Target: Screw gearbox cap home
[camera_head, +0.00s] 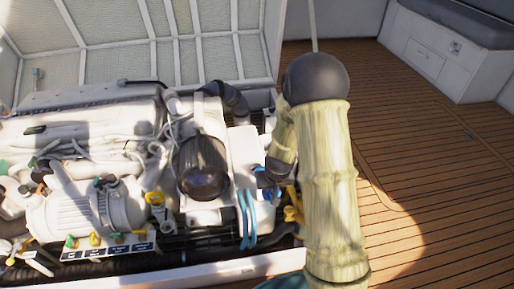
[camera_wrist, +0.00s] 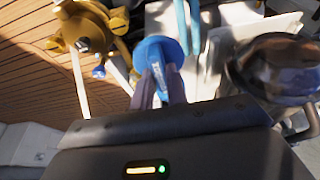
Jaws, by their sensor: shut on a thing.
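The blue gearbox cap (camera_wrist: 153,49) is a round disc with a raised grip bar, at the top middle of the wrist view. My gripper (camera_wrist: 161,82) is shut on the cap's bar, with one dark finger on each side of it. The cap sits against the pale engine part; its threads and the opening under it are hidden, so I cannot tell how deep it sits. In the head view my arm covers most of this spot, and only a little dark and blue shows beside the arm.
A yellow fitting with several knobs (camera_wrist: 88,30) stands close left of the cap. A dark, shiny round part (camera_wrist: 283,66) is at the right, also seen in the head view (camera_head: 204,182). Light blue hoses (camera_head: 247,218) run nearby. Wooden deck (camera_head: 415,150) is clear at right.

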